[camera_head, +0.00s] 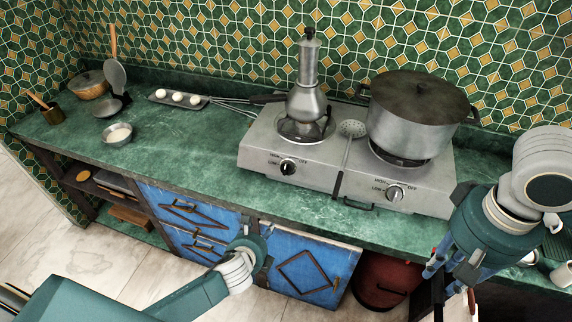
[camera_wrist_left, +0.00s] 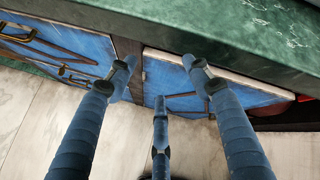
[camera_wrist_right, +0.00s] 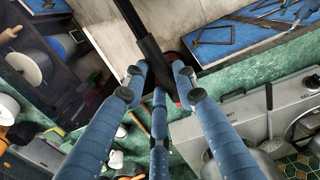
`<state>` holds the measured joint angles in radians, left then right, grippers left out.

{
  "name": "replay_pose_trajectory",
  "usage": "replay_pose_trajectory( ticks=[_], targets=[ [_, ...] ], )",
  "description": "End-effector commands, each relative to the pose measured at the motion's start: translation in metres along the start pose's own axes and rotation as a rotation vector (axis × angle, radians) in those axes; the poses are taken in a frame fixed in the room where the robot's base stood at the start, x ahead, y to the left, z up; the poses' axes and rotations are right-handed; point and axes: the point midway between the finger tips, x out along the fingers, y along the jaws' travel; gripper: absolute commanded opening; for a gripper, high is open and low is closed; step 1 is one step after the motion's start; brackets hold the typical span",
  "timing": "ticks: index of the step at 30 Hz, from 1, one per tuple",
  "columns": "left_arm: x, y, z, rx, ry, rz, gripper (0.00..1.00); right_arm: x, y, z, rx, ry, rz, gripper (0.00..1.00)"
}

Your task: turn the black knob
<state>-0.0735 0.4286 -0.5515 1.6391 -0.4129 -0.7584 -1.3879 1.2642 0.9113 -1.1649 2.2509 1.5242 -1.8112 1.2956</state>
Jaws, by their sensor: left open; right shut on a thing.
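The black knob (camera_head: 288,167) is on the front of the gas hotplate (camera_head: 310,180), at the left burner. A silvery knob (camera_head: 394,193) is at the right burner. My left gripper (camera_head: 258,250) is open and empty, low in front of the blue cabinet doors, below the counter edge and apart from the knob. Its spread fingers show in the left wrist view (camera_wrist_left: 160,68). My right gripper (camera_head: 452,272) is in front of the counter, right of the hotplate. In the right wrist view (camera_wrist_right: 160,80) its fingers are shut on a dark bar (camera_wrist_right: 150,35), of unclear kind.
A slotted spoon (camera_head: 347,155) lies between the burners. Left, the green counter (camera_head: 195,145) has free room. A red bin (camera_head: 383,280) stands beneath the counter.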

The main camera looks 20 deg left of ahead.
Motion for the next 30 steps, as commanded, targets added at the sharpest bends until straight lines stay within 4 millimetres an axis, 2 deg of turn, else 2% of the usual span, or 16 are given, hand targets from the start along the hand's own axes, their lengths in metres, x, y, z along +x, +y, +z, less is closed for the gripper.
replay_pose_trajectory(
  ticks=[1, 7, 10, 15, 20, 30],
  targets=[
    [-0.014, -0.023, 0.018, 0.080, -0.026, -0.032, 0.51, -0.008, 0.000, 0.000, 0.000, 0.000, 0.000, 0.00],
    [-0.043, -0.091, 0.070, 0.581, -0.172, -0.134, 0.51, -0.017, 0.000, 0.000, 0.001, -0.001, 0.001, 0.00],
    [-0.057, -0.116, 0.087, 0.775, -0.239, -0.159, 0.51, -0.021, 0.000, 0.000, 0.001, -0.001, 0.001, 0.00],
    [-0.068, -0.135, 0.099, 0.949, -0.303, -0.172, 0.51, -0.023, 0.000, 0.000, 0.001, 0.000, 0.000, 0.00],
    [-0.056, -0.142, 0.104, 0.972, -0.312, -0.171, 0.51, -0.025, 0.000, 0.000, 0.001, 0.000, 0.000, 0.00],
    [0.008, -0.161, 0.115, 0.967, -0.310, -0.172, 0.51, -0.029, 0.000, 0.000, 0.001, 0.000, 0.000, 0.00]
  ],
)
